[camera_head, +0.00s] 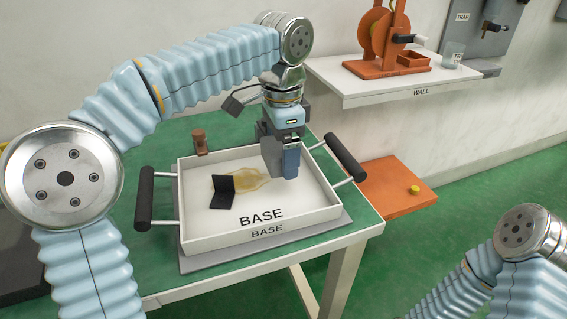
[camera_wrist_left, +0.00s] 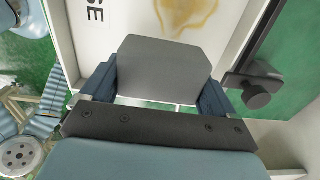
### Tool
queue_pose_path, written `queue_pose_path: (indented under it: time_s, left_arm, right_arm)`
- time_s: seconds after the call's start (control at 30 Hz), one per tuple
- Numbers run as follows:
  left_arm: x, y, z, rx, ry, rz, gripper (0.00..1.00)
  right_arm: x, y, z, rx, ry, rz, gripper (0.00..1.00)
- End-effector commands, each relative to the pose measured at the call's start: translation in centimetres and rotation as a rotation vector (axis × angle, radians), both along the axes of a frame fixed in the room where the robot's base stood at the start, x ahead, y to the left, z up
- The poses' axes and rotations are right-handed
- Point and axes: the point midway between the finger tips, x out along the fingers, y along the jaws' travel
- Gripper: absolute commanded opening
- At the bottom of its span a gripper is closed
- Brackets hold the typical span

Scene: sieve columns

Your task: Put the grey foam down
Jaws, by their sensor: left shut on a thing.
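The grey foam (camera_head: 270,156) is a flat grey block in my left gripper (camera_head: 284,158), over the right back part of the white tray marked BASE (camera_head: 262,239). In the left wrist view the foam (camera_wrist_left: 165,68) sits between the two dark blue fingers of the left gripper (camera_wrist_left: 157,88), which are shut on its sides. Whether its lower edge touches the tray floor cannot be told. My right gripper is out of view; only part of the right arm shows at lower right.
A black folded piece (camera_head: 223,192) and a yellowish stain (camera_head: 250,181) are on the tray floor. The tray has black side handles (camera_head: 345,157) and stands on a green table (camera_head: 345,215). A brown peg-like object (camera_head: 200,142) stands behind it. A white wall shelf (camera_head: 400,86) is at upper right.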

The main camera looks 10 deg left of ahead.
Motion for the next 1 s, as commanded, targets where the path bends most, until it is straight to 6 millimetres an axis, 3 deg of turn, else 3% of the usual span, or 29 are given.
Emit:
queue_pose_path:
  time_s: [0.2, 0.6, 0.63, 0.7, 1.0]
  left_arm:
    - [0.4, 0.0, -3.3, 0.001, 0.002, 0.0, 0.56]
    - [0.4, -0.1, -3.9, 0.0, 0.001, 0.0, 0.56]
    - [0.4, -0.1, -3.9, 0.0, 0.0, 0.0, 0.9]
    - [0.4, -0.1, -3.9, 0.0, 0.0, 0.0, 1.0]
    - [0.4, -0.1, -3.3, 0.0, 0.0, 0.0, 1.0]
  right_arm:
    - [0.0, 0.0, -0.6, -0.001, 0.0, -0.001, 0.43]
    - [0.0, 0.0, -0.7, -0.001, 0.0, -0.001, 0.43]
    - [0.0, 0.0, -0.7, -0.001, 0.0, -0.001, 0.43]
    - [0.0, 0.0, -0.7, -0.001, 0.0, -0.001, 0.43]
    - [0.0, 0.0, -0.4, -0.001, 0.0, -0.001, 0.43]
